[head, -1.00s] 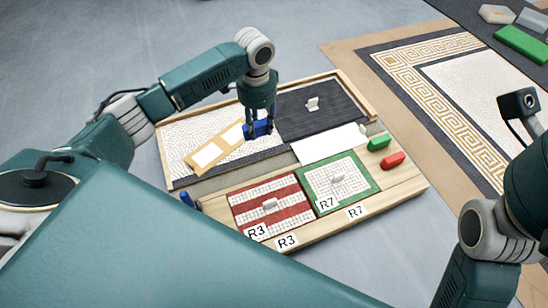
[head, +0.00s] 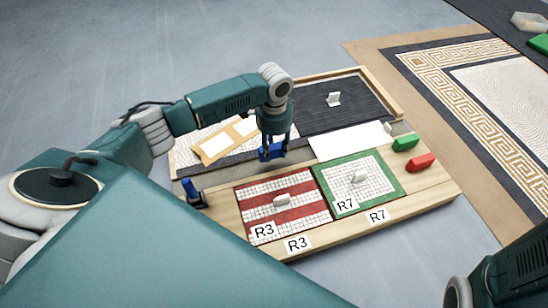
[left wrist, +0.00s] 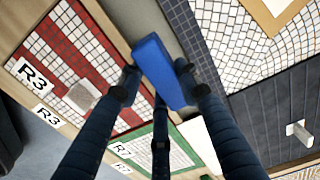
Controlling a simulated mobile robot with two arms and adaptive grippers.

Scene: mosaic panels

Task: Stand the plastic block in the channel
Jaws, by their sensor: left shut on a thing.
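My left gripper (head: 272,152) is shut on a blue plastic block (head: 268,154) and holds it over the middle of the wooden board. In the left wrist view the block (left wrist: 162,72) is long and blue, between the fingertips (left wrist: 158,85), lying roughly along the grey channel (left wrist: 163,22) and covering part of it. The channel (head: 222,181) runs between the upper panels and the lower red and green panels. The gap between block and channel floor is hard to judge. My right gripper is out of view; only part of that arm shows at lower right.
A red grid panel (head: 283,200) and a green grid panel (head: 360,178) have raised white handles. A loose tan frame (head: 228,140) lies on the upper left panel. A green block (head: 404,142) and red block (head: 420,163) stand at right, a blue-and-dark item (head: 193,193) at left.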

